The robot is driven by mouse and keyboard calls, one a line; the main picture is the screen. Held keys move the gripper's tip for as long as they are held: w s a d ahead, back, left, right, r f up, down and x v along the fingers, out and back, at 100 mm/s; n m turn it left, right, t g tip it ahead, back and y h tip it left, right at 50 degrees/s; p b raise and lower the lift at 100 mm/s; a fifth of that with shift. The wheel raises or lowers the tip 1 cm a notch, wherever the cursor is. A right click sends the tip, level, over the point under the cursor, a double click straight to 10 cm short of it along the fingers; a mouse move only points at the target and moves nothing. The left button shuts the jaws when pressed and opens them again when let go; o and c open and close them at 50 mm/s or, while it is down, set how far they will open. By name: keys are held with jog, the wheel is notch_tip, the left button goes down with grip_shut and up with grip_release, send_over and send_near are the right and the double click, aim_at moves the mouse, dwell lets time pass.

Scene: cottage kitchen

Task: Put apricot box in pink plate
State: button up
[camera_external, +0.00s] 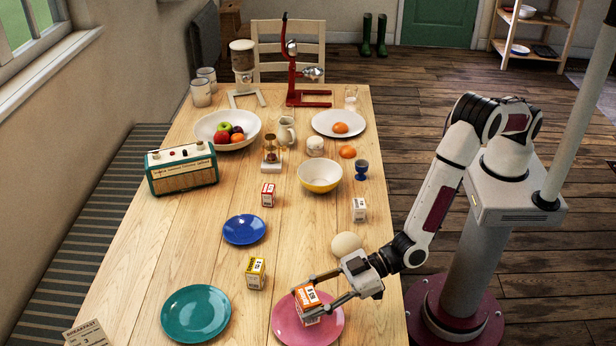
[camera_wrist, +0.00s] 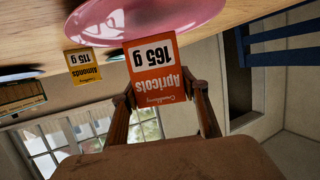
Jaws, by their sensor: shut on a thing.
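The orange and white apricot box (camera_external: 307,303) is between the fingers of my gripper (camera_external: 322,288), which is shut on it. The box is slightly tilted and over the pink plate (camera_external: 330,330) at the front of the table. I cannot tell whether its bottom touches the plate. In the wrist view the apricot box (camera_wrist: 157,72) is held between both fingertips (camera_wrist: 162,92), its label upside down. The pink plate (camera_wrist: 110,22) is just beyond the box in that view.
A yellow almonds box (camera_external: 256,273), teal plate (camera_external: 196,314) and blue plate (camera_external: 244,230) lie to the left. An egg-like object (camera_external: 346,245) sits close behind my gripper. A white box (camera_external: 359,209) and yellow bowl (camera_external: 320,176) stand farther back.

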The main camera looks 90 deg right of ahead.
jog(key=shift+f, duration=1.1)
jog(key=shift+f, duration=0.15)
jog(key=o, duration=1.2)
jog(key=shift+o, duration=0.2)
jog(key=shift+r, duration=0.2)
jog(key=v, duration=1.2)
jog(key=shift+w, duration=0.1)
